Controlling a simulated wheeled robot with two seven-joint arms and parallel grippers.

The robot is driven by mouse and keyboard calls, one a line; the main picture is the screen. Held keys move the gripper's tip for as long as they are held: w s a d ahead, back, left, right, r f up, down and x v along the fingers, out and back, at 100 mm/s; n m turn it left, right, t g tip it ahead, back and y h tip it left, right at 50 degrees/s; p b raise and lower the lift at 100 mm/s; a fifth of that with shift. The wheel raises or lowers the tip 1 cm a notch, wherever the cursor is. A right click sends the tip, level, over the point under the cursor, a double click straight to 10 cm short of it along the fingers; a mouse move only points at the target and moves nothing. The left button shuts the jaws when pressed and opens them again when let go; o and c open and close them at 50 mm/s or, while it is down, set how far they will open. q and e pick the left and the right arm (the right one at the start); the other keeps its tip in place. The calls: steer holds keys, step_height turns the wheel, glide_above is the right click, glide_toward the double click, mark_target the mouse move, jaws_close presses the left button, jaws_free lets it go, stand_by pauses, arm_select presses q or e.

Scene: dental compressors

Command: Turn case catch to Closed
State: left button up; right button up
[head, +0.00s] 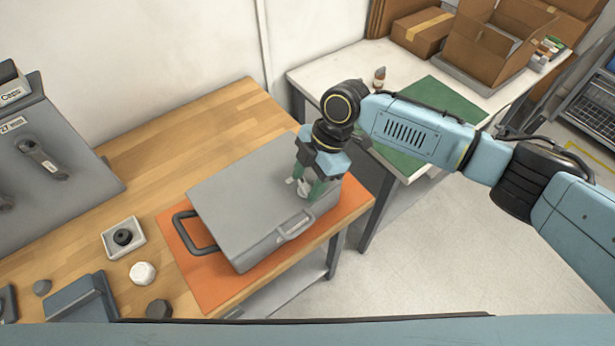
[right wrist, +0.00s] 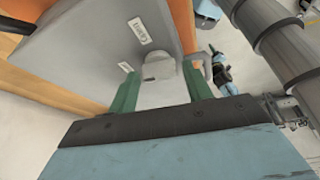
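A closed grey case (head: 240,190) lies flat on an orange mat (head: 180,250), with a dark handle (head: 190,232) at its left end. In the right wrist view, a pale grey catch knob (right wrist: 159,66) sits on the case, near two small white labels; one label (right wrist: 140,31) seems to read OPEN, the other (right wrist: 126,67) is too small to read. My right gripper (head: 308,180) points down over the right part of the case. Its green fingers stand apart on either side of the knob, with visible gaps (right wrist: 162,90). The head view shows the catch only partly. My left gripper is out of view.
The wooden table (head: 150,150) holds a grey panel unit (head: 50,160) at left, a small tray with a dark round part (head: 123,238), and a white knob (head: 142,273). A white table (head: 330,75) with a green mat and cardboard boxes (head: 490,45) stands behind my right arm.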

steer(key=c, duration=0.7)
steer(key=shift+a+f+n+b, duration=0.1)
steer(key=shift+n+b, duration=0.4)
steer(key=shift+n, duration=0.1)
steer(key=shift+n+g, duration=0.3)
steer(key=shift+n, duration=0.2)
steer(key=o, duration=1)
steer(key=shift+h, duration=0.3)
steer(key=shift+w, duration=0.1)
steer(key=b+v, duration=0.1)
steer(key=v, duration=1.2)
steer(key=shift+r+b, duration=0.3)
